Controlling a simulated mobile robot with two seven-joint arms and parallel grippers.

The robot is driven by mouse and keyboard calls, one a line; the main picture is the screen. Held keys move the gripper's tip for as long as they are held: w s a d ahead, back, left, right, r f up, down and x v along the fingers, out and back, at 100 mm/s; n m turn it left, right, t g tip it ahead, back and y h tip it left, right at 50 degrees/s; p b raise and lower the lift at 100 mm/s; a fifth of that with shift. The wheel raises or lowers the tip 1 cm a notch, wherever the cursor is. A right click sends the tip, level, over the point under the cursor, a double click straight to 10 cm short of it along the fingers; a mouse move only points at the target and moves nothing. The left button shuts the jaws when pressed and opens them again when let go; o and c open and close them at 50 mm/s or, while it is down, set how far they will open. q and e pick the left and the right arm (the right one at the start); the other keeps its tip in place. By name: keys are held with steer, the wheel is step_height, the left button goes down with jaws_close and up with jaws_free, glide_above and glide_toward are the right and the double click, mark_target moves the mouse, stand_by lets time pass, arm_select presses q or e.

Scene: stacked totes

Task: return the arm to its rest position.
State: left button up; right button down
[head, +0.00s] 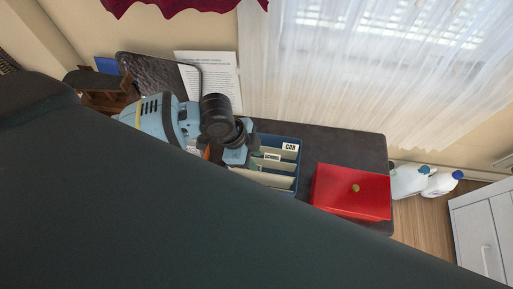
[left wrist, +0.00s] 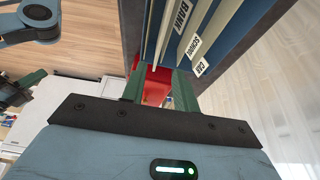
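My left arm, light blue with a black joint, reaches over the dark table in the head view. Its gripper (head: 236,156) is at the near left side of a blue file box (head: 297,146) with upright dividers. In the left wrist view, the gripper's green fingers (left wrist: 158,80) stand apart with no held object visible between them. The file box (left wrist: 131,28) fills the area beyond, its tabs reading BANK, SCHOOL and CAR. Whether the fingers touch it is unclear. A dark and green part (left wrist: 18,88) at the left edge may be my right gripper; its fingers are not clear.
A red box (head: 340,190) stands right of the file box on the dark table (head: 340,143). A printed sheet (head: 222,72), a dark patterned panel (head: 150,68) and a brown wooden object (head: 100,84) are behind my arm. White bottles (head: 408,181) stand beyond the table's right end.

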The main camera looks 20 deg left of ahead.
steer(key=shift+w, duration=0.2)
stand_by(0.6)
